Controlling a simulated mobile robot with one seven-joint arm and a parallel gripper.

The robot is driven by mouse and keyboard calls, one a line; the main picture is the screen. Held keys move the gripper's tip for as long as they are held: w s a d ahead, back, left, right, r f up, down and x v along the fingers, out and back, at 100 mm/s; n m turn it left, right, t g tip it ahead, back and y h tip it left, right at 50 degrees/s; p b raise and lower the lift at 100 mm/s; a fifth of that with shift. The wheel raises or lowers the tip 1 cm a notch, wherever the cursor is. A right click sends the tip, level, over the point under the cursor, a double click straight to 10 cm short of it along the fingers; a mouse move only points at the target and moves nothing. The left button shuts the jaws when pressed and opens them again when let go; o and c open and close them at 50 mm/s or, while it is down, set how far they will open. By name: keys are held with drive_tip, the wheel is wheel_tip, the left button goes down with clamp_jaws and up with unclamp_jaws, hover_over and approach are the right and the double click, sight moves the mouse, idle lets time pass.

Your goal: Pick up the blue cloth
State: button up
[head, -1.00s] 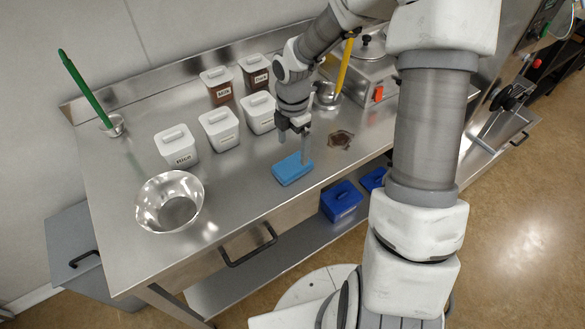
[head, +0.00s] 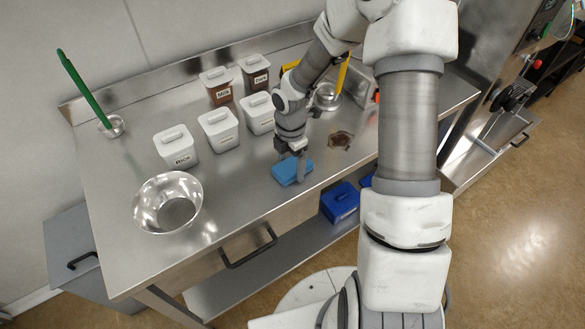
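The blue cloth (head: 286,172) lies folded near the front edge of the steel counter in the head view. My gripper (head: 291,167) is down at the cloth from above, with one finger in front of its right part and the other near its back. The fingers look apart. I cannot tell whether they touch the cloth or straddle it. Part of the cloth is hidden behind the near finger.
A steel bowl (head: 150,203) stands to the left. Several lidded containers, including the white rice one (head: 176,147), stand behind. A brown spill (head: 341,139) lies right of the cloth. Blue bins (head: 340,203) sit on the lower shelf. The counter (head: 235,185) is clear between bowl and cloth.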

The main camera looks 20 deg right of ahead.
sight(291, 167)
drive_tip(key=c, duration=0.9)
drive_tip(key=shift+o, duration=0.2)
drive_tip(key=shift+r, duration=0.1)
wheel_tip(291, 167, up, 4)
drive_tip(key=shift+r, duration=0.2)
drive_tip(key=s+d+r+p, duration=0.2)
drive_tip(key=s+r, duration=0.4)
drive_tip(key=s, duration=0.5)
drive_tip(key=shift+s+d+r+p, duration=0.15)
drive_tip(key=shift+d+r+p, duration=0.15)
drive_tip(key=shift+d, duration=0.25)
drive_tip(key=o, duration=0.8)
drive_tip(key=shift+f, duration=0.1)
drive_tip(key=c, duration=0.6)
drive_tip(key=shift+c, duration=0.2)
